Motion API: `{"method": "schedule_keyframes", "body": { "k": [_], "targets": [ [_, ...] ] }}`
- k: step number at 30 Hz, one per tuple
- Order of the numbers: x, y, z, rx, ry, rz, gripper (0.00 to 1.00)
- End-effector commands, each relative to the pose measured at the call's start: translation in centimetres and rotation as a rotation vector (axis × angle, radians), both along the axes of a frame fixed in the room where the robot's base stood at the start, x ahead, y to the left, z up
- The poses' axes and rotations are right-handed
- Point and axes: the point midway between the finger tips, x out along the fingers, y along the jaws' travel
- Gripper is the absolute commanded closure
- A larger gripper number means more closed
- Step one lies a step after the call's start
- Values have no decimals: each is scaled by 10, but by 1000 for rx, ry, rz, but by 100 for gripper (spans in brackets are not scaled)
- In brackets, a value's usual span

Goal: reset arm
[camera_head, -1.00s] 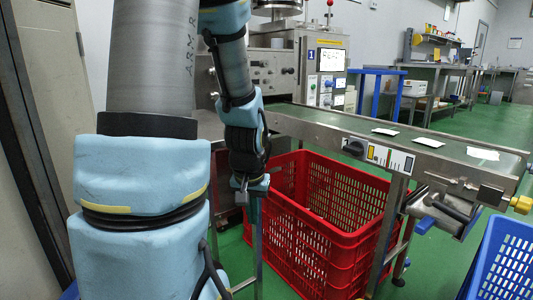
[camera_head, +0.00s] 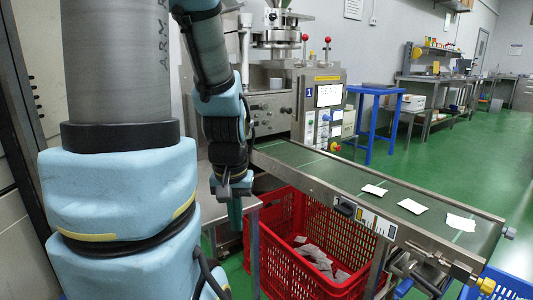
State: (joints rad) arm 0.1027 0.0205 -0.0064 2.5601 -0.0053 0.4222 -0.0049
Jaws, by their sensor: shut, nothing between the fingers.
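My arm hangs at the left of the head view, with its blue and grey links in front of the machine. My gripper (camera_head: 235,211) points down at the end of the arm, beside the left edge of the red crate. The fingers look narrow and together, with nothing seen between them.
A red crate (camera_head: 353,246) holding several grey teabags (camera_head: 318,258) stands under the conveyor (camera_head: 330,170). Several white packets (camera_head: 412,206) lie on the belt. The packing machine (camera_head: 285,105) is behind. A blue crate (camera_head: 508,283) is at the lower right. Green floor (camera_head: 440,140) is open beyond.

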Motion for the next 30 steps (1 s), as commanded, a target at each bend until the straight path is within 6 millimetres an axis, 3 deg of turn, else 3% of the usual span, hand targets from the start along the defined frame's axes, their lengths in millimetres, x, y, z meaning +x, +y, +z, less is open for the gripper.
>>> {"method": "schedule_keyframes", "body": {
  "k": [1, 12, 18, 24, 30],
  "targets": [
    [0, 0, 31, 0, 0, 0, 100],
    [0, 0, 137, 0, 0, 0, 100],
    [0, 0, 185, 0, 0, 0, 100],
    [0, 0, 205, 0, 0, 0, 100],
    [0, 0, 205, 0, 0, 0, 100]
  ]
}}
